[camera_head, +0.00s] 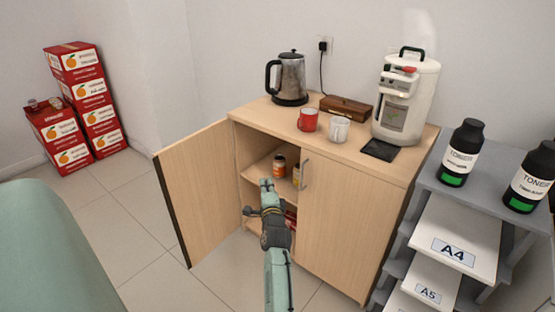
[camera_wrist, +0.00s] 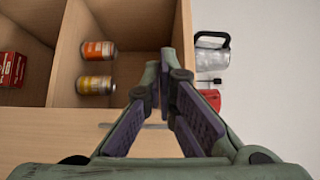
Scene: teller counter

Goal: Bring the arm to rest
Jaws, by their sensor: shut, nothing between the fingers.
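My gripper (camera_head: 267,184) is in front of the open left side of the wooden cabinet (camera_head: 345,235), at about shelf height. Its fingers are shut and empty; in the wrist view the fingertips (camera_wrist: 167,58) come together with nothing between them. My arm reaches up to it from the bottom of the head view. The left cabinet door (camera_head: 196,190) stands swung wide open, to the left of my gripper. The right door is closed.
On the shelf stand an orange-labelled jar (camera_wrist: 99,50) and a yellow-labelled jar (camera_wrist: 95,85); a red box (camera_wrist: 11,70) is in another compartment. A kettle (camera_head: 290,78), red mug (camera_head: 307,120), white mug (camera_head: 335,129) and coffee machine (camera_head: 405,98) stand on top.

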